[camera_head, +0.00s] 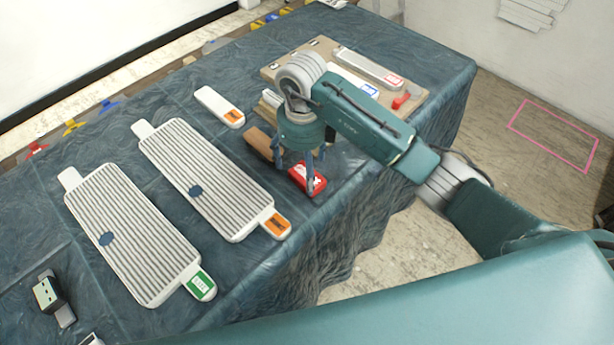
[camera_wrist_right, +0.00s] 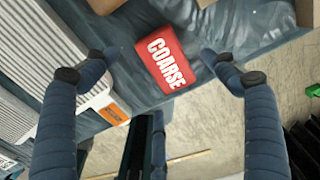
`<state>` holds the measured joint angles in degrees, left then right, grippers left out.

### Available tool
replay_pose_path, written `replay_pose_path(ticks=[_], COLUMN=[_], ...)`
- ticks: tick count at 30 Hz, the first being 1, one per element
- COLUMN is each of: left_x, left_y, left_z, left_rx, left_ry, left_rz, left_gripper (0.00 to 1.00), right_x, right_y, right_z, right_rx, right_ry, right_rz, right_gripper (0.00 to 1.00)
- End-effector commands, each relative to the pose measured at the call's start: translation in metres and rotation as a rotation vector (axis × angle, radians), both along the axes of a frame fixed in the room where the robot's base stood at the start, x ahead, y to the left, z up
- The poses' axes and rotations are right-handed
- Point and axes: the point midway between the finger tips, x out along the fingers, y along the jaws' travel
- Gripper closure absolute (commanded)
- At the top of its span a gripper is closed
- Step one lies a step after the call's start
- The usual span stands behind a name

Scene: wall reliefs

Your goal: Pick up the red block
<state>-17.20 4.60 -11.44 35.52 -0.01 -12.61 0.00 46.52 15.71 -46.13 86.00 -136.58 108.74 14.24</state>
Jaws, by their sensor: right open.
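The red block (camera_head: 307,178) lies on the blue cloth-covered table (camera_head: 330,215) near its front edge. In the right wrist view the red block (camera_wrist_right: 166,62) shows white letters reading "COARSE". My right gripper (camera_head: 310,165) is above the block, pointing down, and partly covers it in the head view. In the right wrist view my right gripper (camera_wrist_right: 158,55) is open, with one finger on each side of the block and a gap to each. My left gripper is not in view.
Two ridged white boards (camera_head: 205,175) (camera_head: 130,235) lie left of the block. A brown block (camera_head: 260,143) and a white, orange-labelled piece (camera_head: 220,106) lie nearby. A tan board (camera_head: 415,98) with labelled bars is behind my right arm. The table's front edge is close.

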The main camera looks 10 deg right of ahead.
Motion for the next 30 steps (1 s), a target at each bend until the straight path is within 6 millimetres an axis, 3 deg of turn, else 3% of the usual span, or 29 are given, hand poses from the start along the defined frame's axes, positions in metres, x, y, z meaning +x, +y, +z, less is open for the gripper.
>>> replay_pose_path(ticks=[4, 9, 17, 25, 30], left_x=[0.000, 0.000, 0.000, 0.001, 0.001], left_y=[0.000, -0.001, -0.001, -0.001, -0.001], left_z=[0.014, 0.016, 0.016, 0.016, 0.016], left_rx=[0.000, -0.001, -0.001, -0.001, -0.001], left_ry=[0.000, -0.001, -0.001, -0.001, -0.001], left_rz=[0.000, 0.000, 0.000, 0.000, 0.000], left_gripper=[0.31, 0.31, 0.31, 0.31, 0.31], right_x=[-0.002, -0.001, 0.000, 0.000, 0.000], right_y=[0.000, 0.000, 0.000, 0.000, 0.000], right_z=[-0.021, -0.042, -0.046, -0.046, -0.046], right_rx=[0.002, 0.001, 0.001, 0.002, 0.002], right_ry=[0.007, 0.004, 0.001, 0.001, 0.001], right_rz=[-0.001, 0.000, 0.001, 0.001, 0.001], right_gripper=[0.16, 0.16, 0.16, 0.66, 0.66])
